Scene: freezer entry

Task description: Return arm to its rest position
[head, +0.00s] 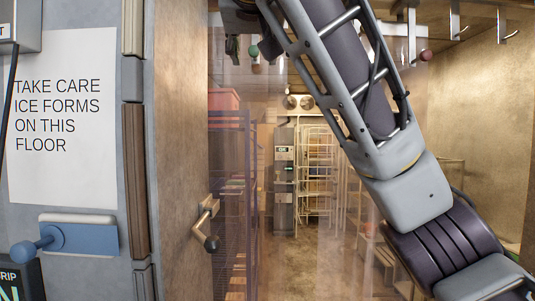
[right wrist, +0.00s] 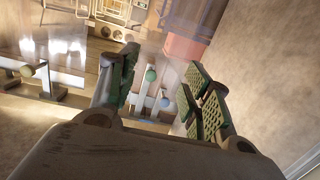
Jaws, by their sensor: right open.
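My right arm (head: 372,120) rises from the lower right of the head view to its top edge, in front of the freezer doorway. Its gripper is mostly cut off or hidden at the top of that view. In the right wrist view my right gripper (right wrist: 160,68) shows two green-padded fingers spread apart, with nothing held between them. Behind the gap are ball-ended hooks, one with a green ball (right wrist: 151,75) and one with a blue ball (right wrist: 164,102). My left gripper is in neither view.
A door with a brass handle (head: 206,222) stands left of the opening. A blue lever (head: 80,239) and a floor-ice notice (head: 62,118) are at far left. More metal hooks (head: 455,20) hang at upper right. Wire racks (head: 319,175) stand deep inside, with open floor before them.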

